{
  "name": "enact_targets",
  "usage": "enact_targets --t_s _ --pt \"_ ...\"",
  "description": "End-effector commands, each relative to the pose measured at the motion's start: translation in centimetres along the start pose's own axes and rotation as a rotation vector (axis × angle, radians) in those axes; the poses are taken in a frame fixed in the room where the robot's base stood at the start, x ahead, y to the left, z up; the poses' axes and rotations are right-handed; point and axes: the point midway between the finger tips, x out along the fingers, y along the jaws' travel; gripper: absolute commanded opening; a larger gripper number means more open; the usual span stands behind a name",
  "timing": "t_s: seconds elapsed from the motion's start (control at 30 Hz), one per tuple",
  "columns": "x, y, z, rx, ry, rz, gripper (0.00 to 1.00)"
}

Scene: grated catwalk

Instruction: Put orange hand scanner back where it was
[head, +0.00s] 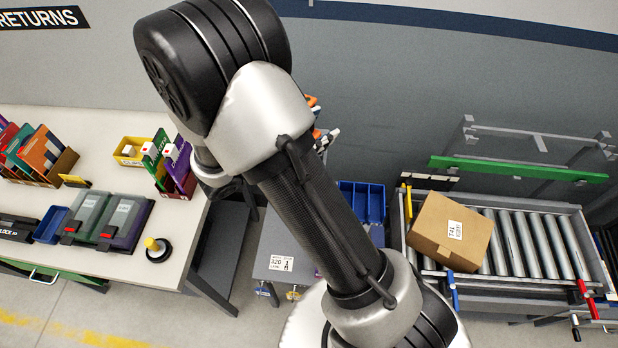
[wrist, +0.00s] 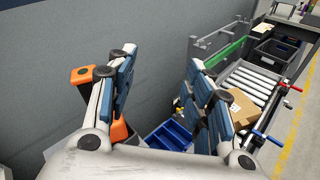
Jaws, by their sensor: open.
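In the wrist view my gripper (wrist: 160,65) is open, its two blue-padded fingers spread wide with nothing between their tips. An orange and black object that looks like the hand scanner (wrist: 82,75) shows behind and beside the left finger. That finger hides its middle, and another orange part shows lower down at the finger's inner side. I cannot tell whether finger and scanner touch, or what supports the scanner.
A grey cart (head: 285,240) with blue bins (head: 362,200) stands below my arm. Right of it, a roller conveyor (head: 530,240) carries a cardboard box (head: 450,232). A returns table (head: 95,125) with folders and devices is at left. A grey wall (wrist: 60,30) rises behind.

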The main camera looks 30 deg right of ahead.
Motion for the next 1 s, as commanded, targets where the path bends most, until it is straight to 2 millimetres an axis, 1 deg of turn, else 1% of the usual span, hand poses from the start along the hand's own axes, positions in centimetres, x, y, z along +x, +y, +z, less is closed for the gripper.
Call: enact_targets --t_s 0.03,0.1,0.17,0.2,0.27,0.3,0.37,0.4,0.47,0.5,0.63,0.7,0.8,0.9,1.0 --pt "0.2 -1.6 2.5 0.089 0.038 -0.088 0.47" --pt "0.0 -4.1 4.6 0.199 0.096 -0.207 0.47" --pt "-0.4 -6.2 6.1 0.297 0.152 -0.303 0.47" --pt "-0.8 -7.5 7.0 0.363 0.190 -0.366 0.47" --pt "-1.7 -9.5 7.9 0.465 0.252 -0.455 0.47" --pt "-2.5 -10.6 8.4 0.534 0.296 -0.512 0.47" --pt "-3.7 -12.2 9.0 0.640 0.364 -0.594 0.47" --pt "-4.7 -13.1 9.3 0.712 0.413 -0.645 0.47" --pt "-6.2 -14.2 9.7 0.821 0.489 -0.719 0.47" --pt "-7.3 -14.8 9.9 0.895 0.542 -0.764 0.47" --pt "-11.0 -15.8 10.5 1.133 0.721 -0.894 0.47" --pt "-12.9 -15.8 10.9 1.250 0.816 -0.948 0.47" --pt "-15.2 -15.6 11.6 1.388 0.934 -1.005 0.47" --pt "-16.7 -15.2 12.1 1.480 1.019 -1.040 0.47" --pt "-17.5 -15.0 12.5 1.529 1.066 -1.058 0.47"
